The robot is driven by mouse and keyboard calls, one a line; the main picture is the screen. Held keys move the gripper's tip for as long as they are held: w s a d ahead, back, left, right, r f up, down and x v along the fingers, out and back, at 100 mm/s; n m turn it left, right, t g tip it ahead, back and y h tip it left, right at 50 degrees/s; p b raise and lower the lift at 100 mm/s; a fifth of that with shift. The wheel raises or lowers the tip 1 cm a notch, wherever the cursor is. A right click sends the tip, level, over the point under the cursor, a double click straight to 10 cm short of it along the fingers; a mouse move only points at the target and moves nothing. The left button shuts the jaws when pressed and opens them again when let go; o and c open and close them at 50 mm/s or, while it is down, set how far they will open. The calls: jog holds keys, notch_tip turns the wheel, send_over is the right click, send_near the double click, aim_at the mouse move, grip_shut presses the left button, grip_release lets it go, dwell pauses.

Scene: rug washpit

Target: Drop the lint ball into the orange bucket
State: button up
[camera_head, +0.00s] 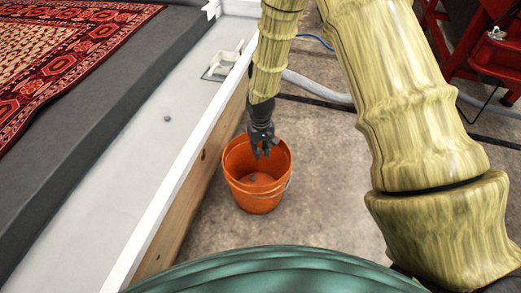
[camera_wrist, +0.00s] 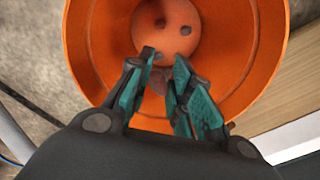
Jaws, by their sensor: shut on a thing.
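The orange bucket (camera_head: 257,200) stands upright on the concrete floor beside the wooden side of the pit wall. In the wrist view, the bucket (camera_wrist: 268,45) opens below my fingers. My gripper (camera_head: 265,154) points down over the bucket's mouth. In the wrist view, the teal-padded fingers of my gripper (camera_wrist: 164,56) are shut on a small greyish lump, the lint ball (camera_wrist: 158,82), partly hidden between them. A small grey spot (camera_head: 253,178) shows inside the bucket, and dark spots show on its bottom (camera_wrist: 186,30); I cannot tell whether these are lint or shadow.
Another small grey ball (camera_head: 167,118) lies on the white ledge (camera_head: 130,150) at left, near a drain fitting (camera_head: 222,66). A red patterned rug (camera_head: 60,55) lies beyond. A hose (camera_head: 315,88) and red equipment (camera_head: 490,55) are at the back right.

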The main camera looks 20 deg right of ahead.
aim_at(261, 151)
jog(key=o, duration=0.7)
jog(key=shift+r, duration=0.1)
notch_tip(261, 151, up, 12)
jog(key=shift+f, duration=0.1)
dwell(0.4)
dwell(0.3)
